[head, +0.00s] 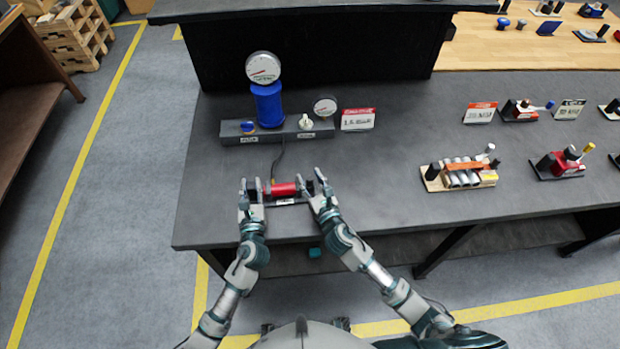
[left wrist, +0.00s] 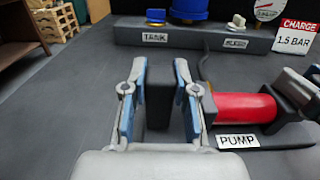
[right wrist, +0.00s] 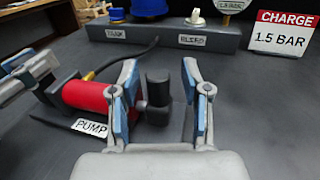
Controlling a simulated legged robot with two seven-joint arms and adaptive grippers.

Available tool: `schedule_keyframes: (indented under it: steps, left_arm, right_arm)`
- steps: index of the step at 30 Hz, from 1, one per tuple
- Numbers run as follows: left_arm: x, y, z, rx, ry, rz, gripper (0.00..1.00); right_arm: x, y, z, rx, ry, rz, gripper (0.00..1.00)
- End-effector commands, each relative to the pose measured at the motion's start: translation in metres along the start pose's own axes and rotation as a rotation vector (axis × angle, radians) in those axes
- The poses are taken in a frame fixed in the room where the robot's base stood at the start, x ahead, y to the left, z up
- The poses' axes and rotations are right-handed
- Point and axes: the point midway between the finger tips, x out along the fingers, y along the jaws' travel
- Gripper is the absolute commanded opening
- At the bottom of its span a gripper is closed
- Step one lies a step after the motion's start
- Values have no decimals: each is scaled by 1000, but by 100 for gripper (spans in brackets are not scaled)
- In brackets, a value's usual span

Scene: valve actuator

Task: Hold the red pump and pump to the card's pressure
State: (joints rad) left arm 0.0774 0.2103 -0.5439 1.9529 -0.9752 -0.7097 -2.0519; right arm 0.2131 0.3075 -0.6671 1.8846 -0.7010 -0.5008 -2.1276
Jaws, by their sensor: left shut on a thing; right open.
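The red pump (head: 284,189) lies on the grey bench with a PUMP label (left wrist: 237,141) in front of it. My left gripper (left wrist: 160,95) is shut on the black block at the pump's left end. My right gripper (right wrist: 160,95) is open, with the black handle (right wrist: 158,90) at the pump's right end between its fingers. The white and red card (head: 357,119) reads CHARGE 1.5 BAR. A large gauge (head: 263,68) tops the blue tank (head: 267,104). A smaller gauge (head: 325,106) stands to its right. Their readings are too small to tell.
A grey manifold (head: 230,130) behind the pump carries a blue knob (head: 249,127) by the TANK label and a white knob (head: 306,122) by the BLEED label. A hose (head: 280,155) runs to the pump. Other stations, including a multi-cylinder block (head: 462,174), stand to the right.

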Motion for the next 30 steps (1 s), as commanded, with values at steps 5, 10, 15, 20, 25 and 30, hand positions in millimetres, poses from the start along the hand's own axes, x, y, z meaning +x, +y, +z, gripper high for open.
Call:
schedule_keyframes:
  steps: [5,10,15,20,25,30]
  left_arm:
    - [0,0,-2,-1,4,0,0]
    - [0,0,-2,-1,4,0,0]
    - [0,0,-2,0,4,0,0]
    - [0,0,-2,0,4,0,0]
    - [0,0,-2,0,4,1,0]
    - [0,0,-2,0,4,1,0]
  right_arm:
    - [0,0,0,0,0,0,47]
    - [0,0,0,0,0,0,7]
    - [0,0,0,0,0,-1,0]
    - [-2,-8,0,-5,0,-2,0]
    - [-10,-39,0,-8,0,-2,0]
    - [-14,-54,0,-4,1,-3,0]
